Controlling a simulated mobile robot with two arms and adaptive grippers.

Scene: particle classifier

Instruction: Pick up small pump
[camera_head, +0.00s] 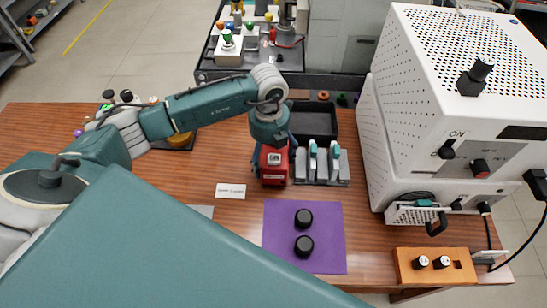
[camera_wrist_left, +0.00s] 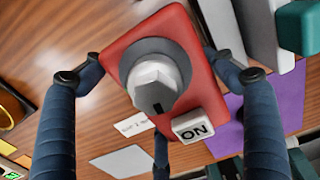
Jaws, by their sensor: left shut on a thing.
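A red box-shaped device with a grey knob and a white ON label, which I take to be the small pump (camera_head: 273,165), stands between the fingers of my left gripper (camera_head: 276,147). In the left wrist view the small pump (camera_wrist_left: 140,47) fills the space between dark blue fingers of the left gripper (camera_wrist_left: 158,76), shut on it from both sides. It is at or just above the wooden table (camera_head: 160,180); I cannot tell if it touches the wood. My right gripper is not in view.
A grey rack with teal-topped tools (camera_head: 322,165) stands close right of the pump. A black tray (camera_head: 313,122) lies behind. A purple mat (camera_head: 280,250) with two black knobs is in front. The white machine (camera_head: 430,110) stands at the right. A white label (camera_head: 231,191) lies left.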

